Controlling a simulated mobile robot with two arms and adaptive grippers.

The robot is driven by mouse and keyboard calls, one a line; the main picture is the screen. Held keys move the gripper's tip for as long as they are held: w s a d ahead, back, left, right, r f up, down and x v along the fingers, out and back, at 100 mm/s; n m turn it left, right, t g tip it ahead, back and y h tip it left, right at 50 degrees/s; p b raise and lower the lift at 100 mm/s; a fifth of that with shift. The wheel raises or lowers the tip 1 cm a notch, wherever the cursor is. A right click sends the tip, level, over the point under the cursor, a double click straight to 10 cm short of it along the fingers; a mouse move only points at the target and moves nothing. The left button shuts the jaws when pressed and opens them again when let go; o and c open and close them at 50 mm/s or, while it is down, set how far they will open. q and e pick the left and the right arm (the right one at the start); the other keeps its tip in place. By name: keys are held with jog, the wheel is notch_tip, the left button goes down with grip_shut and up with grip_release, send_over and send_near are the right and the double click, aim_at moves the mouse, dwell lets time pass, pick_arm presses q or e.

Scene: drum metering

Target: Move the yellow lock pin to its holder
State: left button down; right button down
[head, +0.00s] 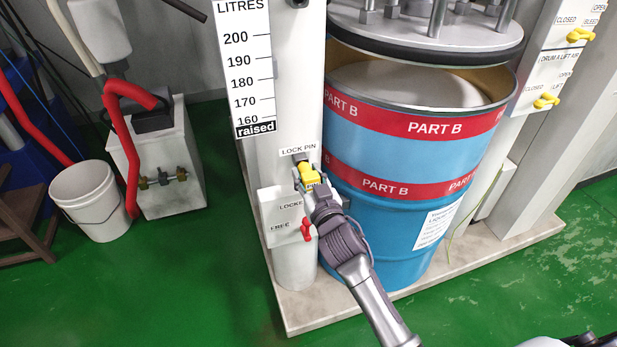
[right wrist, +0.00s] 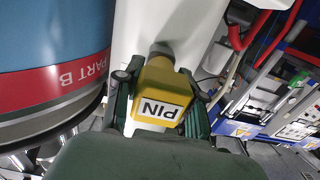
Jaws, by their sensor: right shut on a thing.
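The yellow lock pin (head: 307,173) is at the white post, just under the "LOCK PIN" label (head: 298,151). In the right wrist view its yellow block (right wrist: 166,92) is marked "PIN", and its far end meets a grey round collar (right wrist: 162,50) at the white post. My right gripper (head: 311,179) is shut on the yellow block, with a finger on each side of it. I cannot tell how deep the pin sits in the post. I cannot make out a holder for the pin.
A blue "PART B" drum (head: 390,160) stands close right of the post, under a raised round plate (head: 430,30). Below the pin is a "LOCKED/FREE" plate (head: 281,214) with a red handle (head: 306,229). A white bucket (head: 93,203) stands left; green floor (head: 200,280) between is clear.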

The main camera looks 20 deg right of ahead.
jog(key=shift+w, duration=0.35)
jog(key=c, duration=0.6)
grip_release()
jog(key=s, duration=1.2)
jog(key=shift+d, duration=0.2)
